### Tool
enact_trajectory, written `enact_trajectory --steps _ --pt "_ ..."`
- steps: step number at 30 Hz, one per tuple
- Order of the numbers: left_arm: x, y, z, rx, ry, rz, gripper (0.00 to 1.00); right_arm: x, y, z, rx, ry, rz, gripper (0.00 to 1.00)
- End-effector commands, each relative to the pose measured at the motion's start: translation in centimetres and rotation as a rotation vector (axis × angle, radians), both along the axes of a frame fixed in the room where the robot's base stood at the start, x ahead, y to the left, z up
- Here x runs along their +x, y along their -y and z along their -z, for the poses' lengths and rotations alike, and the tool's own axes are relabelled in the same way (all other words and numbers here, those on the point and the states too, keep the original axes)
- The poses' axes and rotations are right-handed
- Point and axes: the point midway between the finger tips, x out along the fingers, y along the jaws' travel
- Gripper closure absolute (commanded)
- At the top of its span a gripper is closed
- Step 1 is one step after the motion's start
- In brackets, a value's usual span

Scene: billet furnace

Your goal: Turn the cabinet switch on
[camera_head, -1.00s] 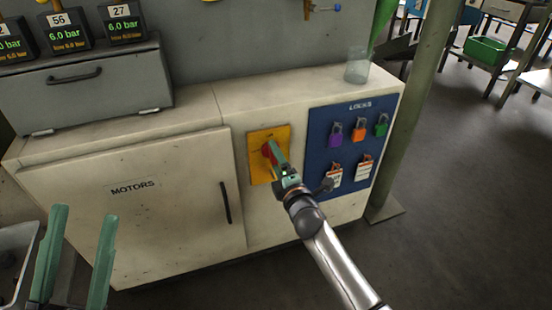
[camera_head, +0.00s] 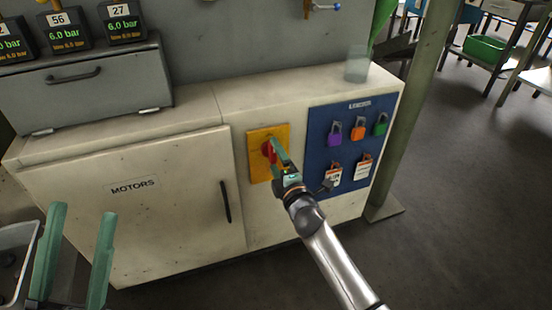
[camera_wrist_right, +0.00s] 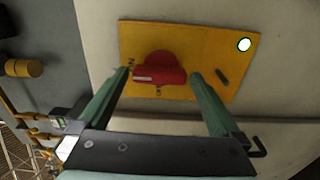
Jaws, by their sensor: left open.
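The cabinet switch is a red rotary knob (camera_head: 267,152) on a yellow plate (camera_head: 256,172) on the pale cabinet's front. In the right wrist view the knob (camera_wrist_right: 160,70) shows with its bar lying roughly across the picture, on the yellow plate (camera_wrist_right: 205,45). My right gripper (camera_head: 277,148) is at the switch. In the wrist view its green fingertips (camera_wrist_right: 161,74) are open, one on each side of the knob, with small gaps visible; contact is not clear. My left gripper (camera_head: 84,211) is open and empty at the lower left, away from the switch.
The cabinet door (camera_head: 130,210) labelled MOTORS has a dark handle. A glass (camera_head: 357,66) stands on the cabinet top, near a green post (camera_head: 412,110). Open floor lies right.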

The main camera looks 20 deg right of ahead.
Motion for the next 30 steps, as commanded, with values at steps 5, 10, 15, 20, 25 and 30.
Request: enact_trajectory --steps 5,10,15,20,25,30 --pt "0.0 0.0 0.0 0.000 0.000 0.000 0.50 0.0 0.0 0.0 -0.002 0.001 0.000 0.00" --pt "0.0 0.0 -0.5 0.000 0.001 0.000 0.50 -1.0 0.0 0.0 -0.003 -0.002 0.000 0.00" --pt "-0.1 0.0 -1.5 0.002 0.007 -0.001 0.50 -3.7 0.1 -0.1 -0.002 -0.002 0.000 0.00" --pt "-0.2 0.0 -2.4 0.013 0.020 -0.010 0.50 -6.9 0.2 -0.1 -0.001 -0.003 0.000 0.00" --pt "-0.2 -0.2 -3.0 0.015 0.029 -0.019 0.50 -9.9 0.3 -0.1 -0.001 -0.003 0.001 0.00" --pt "-0.1 -0.3 -3.3 0.011 0.030 -0.027 0.50 -11.8 0.4 0.0 0.000 -0.001 0.000 0.00"
